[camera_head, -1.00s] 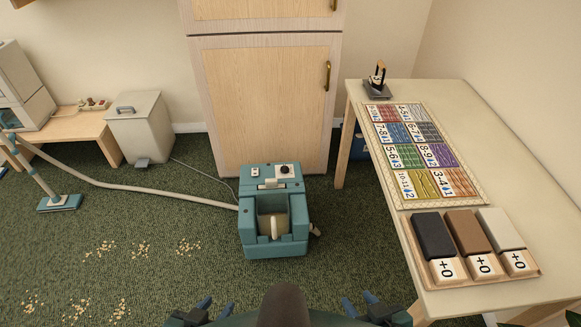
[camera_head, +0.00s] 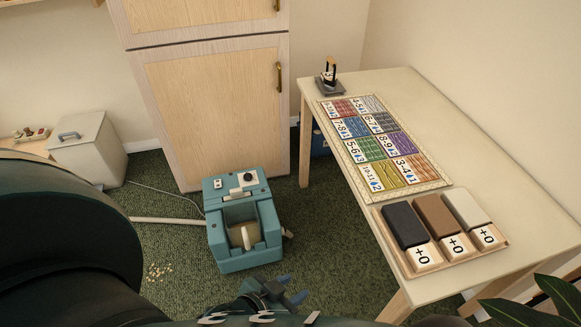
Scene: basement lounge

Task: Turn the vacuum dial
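The teal vacuum (camera_head: 240,262) stands on the green carpet in front of the wooden cabinet. Its dial (camera_head: 248,177) is a small dark knob on a pale plate on the top rear. A small pale switch plate (camera_head: 217,184) sits left of the dial. The dial's exact setting is too small to read. My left gripper (camera_head: 291,289) is low in the picture, nearer to me than the vacuum and apart from the dial. Its two blue fingertips are spread with nothing between them. My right gripper is not in view.
A table (camera_head: 480,130) with a patterned chart (camera_head: 438,184) and a tray of blocks (camera_head: 412,274) stands at right. The cabinet (camera_head: 225,110) is behind the vacuum. A grey bin (camera_head: 92,152) stands at left. A plant (camera_head: 560,295) shows at lower right. My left arm hides the left floor.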

